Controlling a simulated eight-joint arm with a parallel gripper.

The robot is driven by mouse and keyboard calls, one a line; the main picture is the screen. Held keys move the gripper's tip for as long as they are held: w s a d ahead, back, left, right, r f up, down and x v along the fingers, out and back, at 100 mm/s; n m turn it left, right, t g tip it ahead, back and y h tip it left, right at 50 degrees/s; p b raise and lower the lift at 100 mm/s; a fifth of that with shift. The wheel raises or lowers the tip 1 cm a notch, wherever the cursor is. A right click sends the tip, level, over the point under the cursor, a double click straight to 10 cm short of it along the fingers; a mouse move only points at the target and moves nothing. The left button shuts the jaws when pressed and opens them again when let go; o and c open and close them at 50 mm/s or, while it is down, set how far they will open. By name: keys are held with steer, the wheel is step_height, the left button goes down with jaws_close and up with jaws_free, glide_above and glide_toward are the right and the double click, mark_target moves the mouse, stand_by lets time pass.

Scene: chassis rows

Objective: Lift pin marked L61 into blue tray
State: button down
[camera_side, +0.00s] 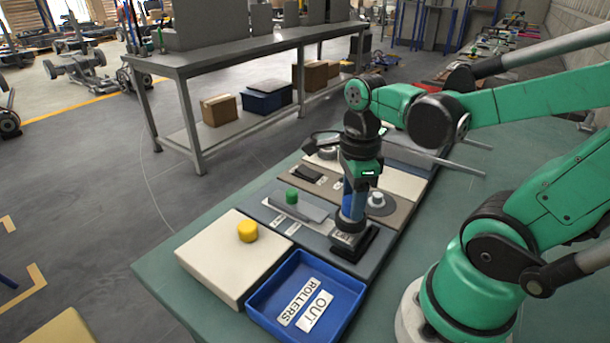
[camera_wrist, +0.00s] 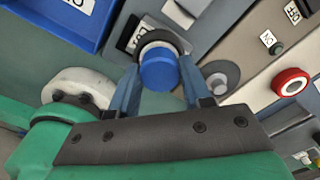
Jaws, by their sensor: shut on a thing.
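A blue round-topped pin (camera_wrist: 158,70) is between the fingers of my gripper (camera_wrist: 157,80) in the wrist view, with a dark ring around its lower part. My gripper (camera_side: 352,195) is shut on the pin and points down in the side view. The pin stands upright over a dark base with a white label (camera_side: 343,237), which seems to read L61. I cannot tell whether the pin is clear of the base. The blue tray (camera_side: 262,291) lies in front, to the left of the gripper, with ROLLERS and OUT labels inside. Its corner shows in the wrist view (camera_wrist: 28,32).
A cream block with a yellow knob (camera_side: 248,231) sits left of the tray. A green knob (camera_side: 292,196) and a grey round knob (camera_side: 376,198) are close to my gripper. A red ring (camera_wrist: 291,82) shows at right in the wrist view.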

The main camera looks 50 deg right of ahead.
steer(key=shift+r, duration=2.35)
steer(key=shift+r, duration=0.5)
step_height(320, 180, up, 6)
steer(key=f, duration=0.1)
steer(key=a+n, duration=0.4)
steer(key=a, duration=0.9)
steer(key=shift+s+f, duration=0.15)
steer(key=shift+f, duration=3.4)
steer(key=shift+s+f, duration=0.1)
steer(key=shift+f, duration=3.4)
